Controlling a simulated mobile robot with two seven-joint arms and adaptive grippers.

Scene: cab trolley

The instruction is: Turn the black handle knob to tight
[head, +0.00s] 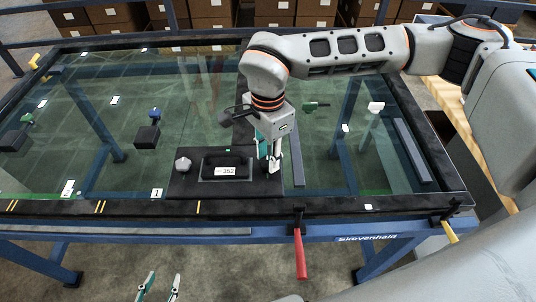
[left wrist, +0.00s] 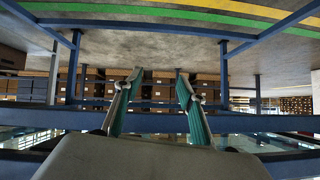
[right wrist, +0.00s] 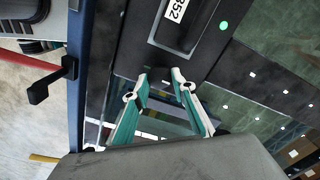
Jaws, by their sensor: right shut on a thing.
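A black plate (head: 215,190) lies on the glass at the front of the frame. It carries a black handle labelled 352 (head: 225,160) and a grey faceted knob (head: 183,163) at its left end. My right gripper (head: 272,168) points down at the plate's right end. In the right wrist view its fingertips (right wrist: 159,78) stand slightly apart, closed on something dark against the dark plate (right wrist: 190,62). I take this for the black handle knob, but its outline and turn are hidden. My left gripper (head: 160,285) is open and empty below the front rail; its spread fingers show in the left wrist view (left wrist: 157,75).
A red-handled clamp (head: 300,255) hangs at the front rail, with a yellow one (head: 449,232) to its right. Green and blue tools with black blocks (head: 147,136) sit across the glass tabletop (head: 75,145). Boxes (head: 210,12) stand behind.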

